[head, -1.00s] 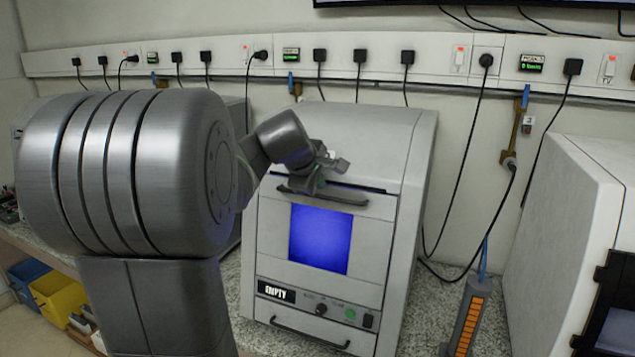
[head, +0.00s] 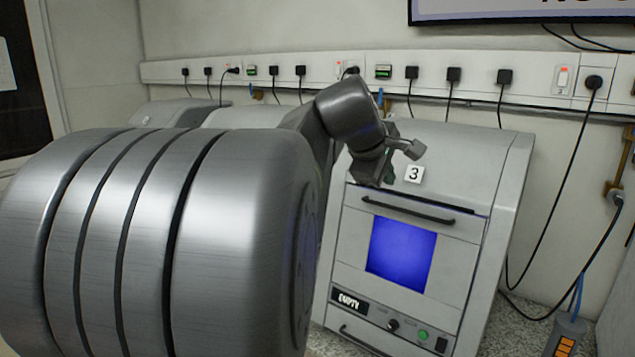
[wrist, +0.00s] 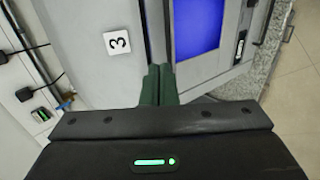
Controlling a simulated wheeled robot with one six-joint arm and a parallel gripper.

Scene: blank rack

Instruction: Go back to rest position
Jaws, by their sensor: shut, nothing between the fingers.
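My gripper (head: 398,165) is raised in front of the upper left part of a grey machine (head: 470,165) in the head view. In the wrist view, the two dark green fingers of my gripper (wrist: 158,84) are together with nothing between them. Past the fingers, the wrist view shows the machine's top panel with a "3" label (wrist: 117,42) and its blue window (wrist: 197,25). The gripper looks apart from the handle.
A white socket strip (head: 520,83) with plugs and hanging cables runs along the wall. A screen (head: 520,12) hangs at the upper right. An orange-and-grey device (head: 566,342) stands right of the machine on the speckled counter. More grey equipment (head: 170,112) sits at the left.

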